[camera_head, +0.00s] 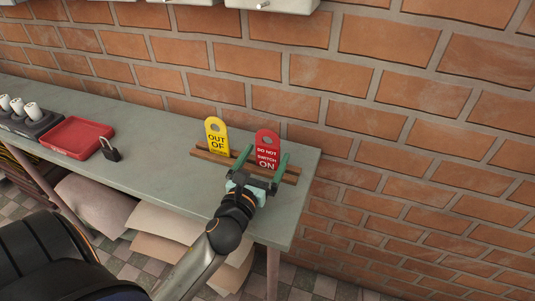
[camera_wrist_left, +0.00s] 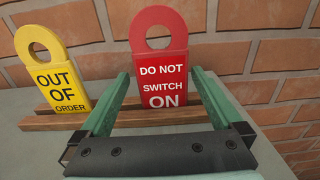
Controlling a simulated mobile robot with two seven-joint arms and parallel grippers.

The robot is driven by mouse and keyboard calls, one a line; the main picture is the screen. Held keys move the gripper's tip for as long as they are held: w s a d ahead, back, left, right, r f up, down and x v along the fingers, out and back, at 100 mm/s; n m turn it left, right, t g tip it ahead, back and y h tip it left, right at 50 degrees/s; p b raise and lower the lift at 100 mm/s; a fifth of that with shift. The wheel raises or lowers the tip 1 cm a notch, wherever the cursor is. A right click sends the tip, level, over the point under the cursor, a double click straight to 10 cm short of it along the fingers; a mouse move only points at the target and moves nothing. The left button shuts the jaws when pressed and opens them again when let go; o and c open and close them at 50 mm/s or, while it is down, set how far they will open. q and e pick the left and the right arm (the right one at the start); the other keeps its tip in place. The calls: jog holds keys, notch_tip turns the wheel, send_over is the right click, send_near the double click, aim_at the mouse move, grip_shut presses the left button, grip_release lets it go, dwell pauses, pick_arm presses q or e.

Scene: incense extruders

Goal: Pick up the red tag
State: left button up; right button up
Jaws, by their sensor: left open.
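The red tag (camera_head: 267,148) reads "DO NOT SWITCH ON" and has a round hole at its top. It stands upright in a wooden rack (camera_head: 209,156) on the bench, and it also shows in the left wrist view (camera_wrist_left: 159,72). A yellow tag (camera_head: 217,138) reading "OUT OF ORDER" stands to its left in the same rack. My left gripper (camera_head: 262,160) is open, its green fingers to either side of the red tag's lower part as seen from the wrist. I cannot tell whether the fingers reach level with the tag or touch it. My right gripper is not visible.
The grey bench (camera_head: 165,125) runs along a brick wall. A red tray (camera_head: 77,137), a black padlock (camera_head: 109,150) and a dark holder (camera_head: 30,122) with white cylinders are at the left. The bench is clear between the padlock and the rack.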

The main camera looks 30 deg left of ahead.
aim_at(268, 153)
pick_arm(q)
jog(key=x, duration=0.4)
jog(key=shift+w+d+r, duration=0.1)
jog(key=shift+d+r, duration=0.05)
jog(key=c, duration=1.2)
jog(key=shift+c, duration=0.4)
jog(key=shift+r, duration=0.15)
